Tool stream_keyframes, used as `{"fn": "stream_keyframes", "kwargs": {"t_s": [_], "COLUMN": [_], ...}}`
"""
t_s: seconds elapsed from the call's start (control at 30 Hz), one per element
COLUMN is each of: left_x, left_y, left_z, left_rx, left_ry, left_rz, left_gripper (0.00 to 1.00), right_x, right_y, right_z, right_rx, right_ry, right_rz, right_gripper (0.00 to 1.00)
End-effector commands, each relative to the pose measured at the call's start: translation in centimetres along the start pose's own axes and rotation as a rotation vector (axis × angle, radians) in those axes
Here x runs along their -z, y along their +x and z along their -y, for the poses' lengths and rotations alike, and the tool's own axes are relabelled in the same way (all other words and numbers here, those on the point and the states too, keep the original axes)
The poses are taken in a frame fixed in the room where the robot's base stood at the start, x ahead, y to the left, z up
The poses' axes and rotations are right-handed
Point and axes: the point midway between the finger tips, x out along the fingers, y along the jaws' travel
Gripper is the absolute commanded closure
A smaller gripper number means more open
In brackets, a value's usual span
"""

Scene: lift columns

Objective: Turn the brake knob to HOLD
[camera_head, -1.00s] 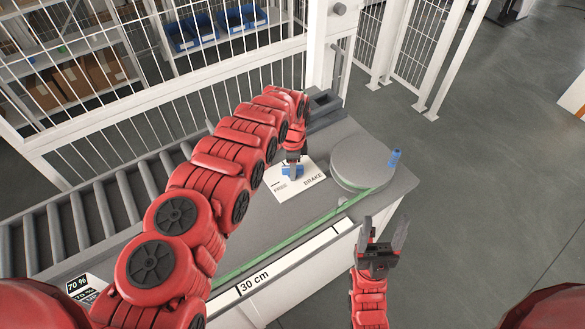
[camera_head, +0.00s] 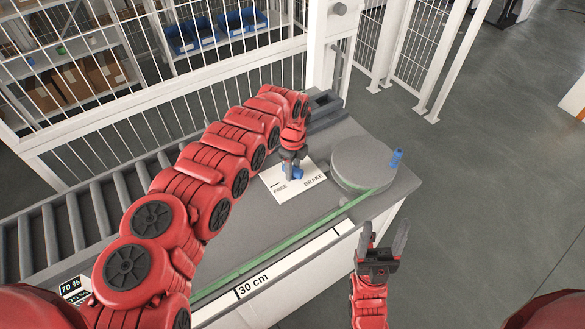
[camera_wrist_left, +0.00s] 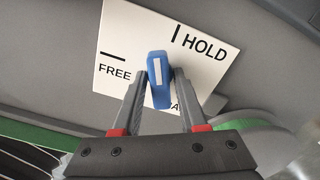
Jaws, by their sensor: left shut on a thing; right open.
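The blue brake knob (camera_head: 294,174) sits on a white label plate (camera_head: 308,184) on the grey bench; the plate reads FREE and BRAKE in the head view. My left gripper (camera_head: 290,170) reaches down to it. In the left wrist view the knob (camera_wrist_left: 157,80) lies between my left fingers (camera_wrist_left: 158,84), which are shut on its sides. Its white stripe points up, between the FREE mark (camera_wrist_left: 113,56) and the HOLD mark (camera_wrist_left: 176,33), closer to HOLD. The fingers partly cover the word BRAKE. My right gripper (camera_head: 384,238) is open and empty, in front of the bench.
A grey round drum (camera_head: 362,162) with a green belt (camera_head: 292,241) and a blue peg (camera_head: 396,157) stands right of the plate. Rollers (camera_head: 78,226) lie to the left. A white wire fence (camera_head: 230,60) stands behind. Open floor lies to the right.

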Motion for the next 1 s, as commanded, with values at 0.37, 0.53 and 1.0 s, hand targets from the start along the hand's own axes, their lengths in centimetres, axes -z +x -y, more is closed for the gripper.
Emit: {"fn": "stream_keyframes", "kwargs": {"t_s": [0.37,0.53,1.0], "left_x": [-0.1,-0.1,0.1], "left_y": [0.3,0.3,0.1], "left_z": [0.0,0.0,-0.1], "left_rx": [0.001,0.001,-0.002], "left_ry": [0.184,0.307,0.454], "left_rz": [-0.001,-0.001,-0.002], "left_gripper": [0.9,0.89,0.9], "right_x": [-0.3,-0.4,-0.6], "right_y": [-1.6,-2.5,-3.3], "right_z": [0.1,0.1,0.2], "right_rx": [0.0,0.0,0.0], "right_ry": [0.0,0.0,0.0], "right_rz": [0.0,0.0,0.0], "right_gripper": [0.35,0.35,0.35]}}
